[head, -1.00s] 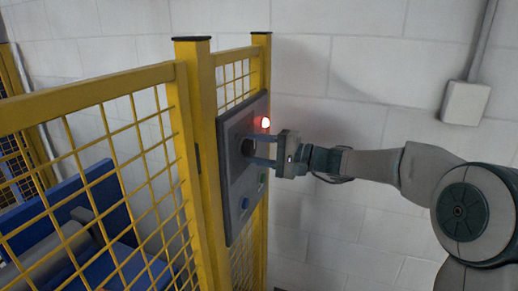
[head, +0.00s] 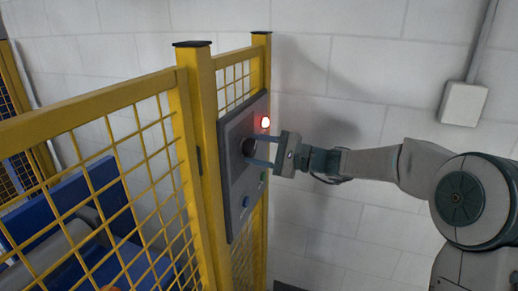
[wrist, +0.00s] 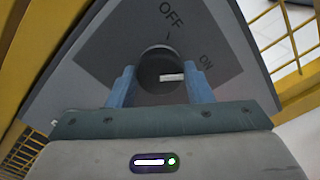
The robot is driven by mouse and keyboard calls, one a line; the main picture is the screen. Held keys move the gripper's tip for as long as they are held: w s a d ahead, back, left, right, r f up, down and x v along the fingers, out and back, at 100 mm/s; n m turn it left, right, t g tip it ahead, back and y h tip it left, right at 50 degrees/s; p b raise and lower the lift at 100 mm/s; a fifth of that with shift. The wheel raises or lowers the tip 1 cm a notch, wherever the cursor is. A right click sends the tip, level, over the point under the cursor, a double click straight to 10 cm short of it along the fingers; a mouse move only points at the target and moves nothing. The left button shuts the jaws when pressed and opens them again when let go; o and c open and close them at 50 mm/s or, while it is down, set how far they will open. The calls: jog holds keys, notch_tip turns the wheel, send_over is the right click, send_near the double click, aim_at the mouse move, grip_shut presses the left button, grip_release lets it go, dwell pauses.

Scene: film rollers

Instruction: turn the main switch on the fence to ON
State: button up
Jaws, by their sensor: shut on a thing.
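The main switch (head: 248,147) is a dark round knob on a grey panel (head: 232,201) fixed to the yellow fence (head: 208,120). In the wrist view the knob (wrist: 158,66) shows a white mark (wrist: 172,77) pointing right, close to the direction of the ON label (wrist: 206,61). The OFF label (wrist: 172,14) stands above the knob. My gripper (head: 254,150) is shut on the knob, with one blue finger on each side in the wrist view (wrist: 160,88). The fingers cover the knob's sides.
A red lamp (head: 265,122) glows at the panel's upper right. Blue machinery (head: 60,222) stands behind the fence mesh. A white wall (head: 350,60) with a junction box (head: 463,104) is behind my arm.

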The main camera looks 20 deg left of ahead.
dwell(0.3)
jog(key=o, duration=1)
jog(key=shift+d, duration=0.1)
jog(key=s+d+b, duration=0.1)
jog(key=d, duration=1.2)
jog(key=shift+d+b, duration=0.3)
